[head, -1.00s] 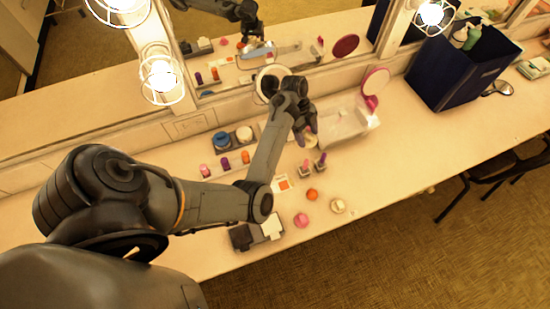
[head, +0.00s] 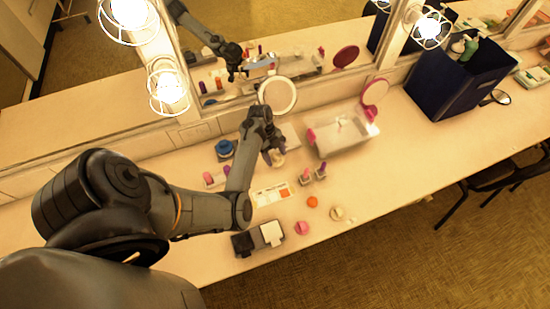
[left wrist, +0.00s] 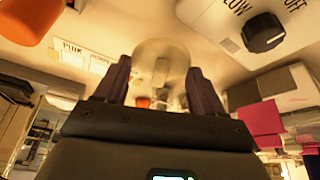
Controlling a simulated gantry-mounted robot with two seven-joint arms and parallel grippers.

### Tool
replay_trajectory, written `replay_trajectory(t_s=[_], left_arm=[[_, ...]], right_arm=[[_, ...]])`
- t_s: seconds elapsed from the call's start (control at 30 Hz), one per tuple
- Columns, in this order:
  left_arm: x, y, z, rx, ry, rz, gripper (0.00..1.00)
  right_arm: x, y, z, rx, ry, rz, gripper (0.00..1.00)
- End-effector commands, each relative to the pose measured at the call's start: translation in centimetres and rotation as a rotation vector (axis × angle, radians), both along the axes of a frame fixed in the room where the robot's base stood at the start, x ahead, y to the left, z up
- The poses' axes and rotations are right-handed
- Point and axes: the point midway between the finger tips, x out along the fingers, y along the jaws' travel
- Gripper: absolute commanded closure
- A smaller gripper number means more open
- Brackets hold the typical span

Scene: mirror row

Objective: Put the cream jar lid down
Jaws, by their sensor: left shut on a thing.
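My left gripper (head: 273,157) is shut on the cream jar lid (head: 279,160), a small pale disc, above the counter left of the clear box. In the left wrist view the lid (left wrist: 160,56) is a pale round shape between the two dark fingers (left wrist: 159,84). I cannot tell whether it touches anything below. A cream round piece (head: 337,213) lies near the front edge. My right gripper is not in view.
A clear box (head: 342,135) stands right of the gripper, a round mirror (head: 277,95) behind it. Two upright lipsticks (head: 313,174), a white card (head: 270,194), an orange piece (head: 312,201) and a pink piece (head: 302,228) are in front.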

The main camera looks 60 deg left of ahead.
Motion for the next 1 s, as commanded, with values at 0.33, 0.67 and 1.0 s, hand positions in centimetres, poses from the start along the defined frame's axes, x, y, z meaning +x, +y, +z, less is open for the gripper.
replay_trajectory(t_s=[0.33, 0.67, 1.0], left_arm=[[0.0, 0.0, -3.5, 0.0, 0.002, 0.001, 0.59], [0.0, 0.0, -3.7, 0.0, 0.0, 0.001, 0.59], [0.0, 0.0, -3.9, 0.0, 0.0, 0.001, 0.05]], right_arm=[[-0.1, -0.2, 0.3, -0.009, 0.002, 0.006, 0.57], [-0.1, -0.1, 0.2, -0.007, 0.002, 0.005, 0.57], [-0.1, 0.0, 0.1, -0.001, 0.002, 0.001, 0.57]])
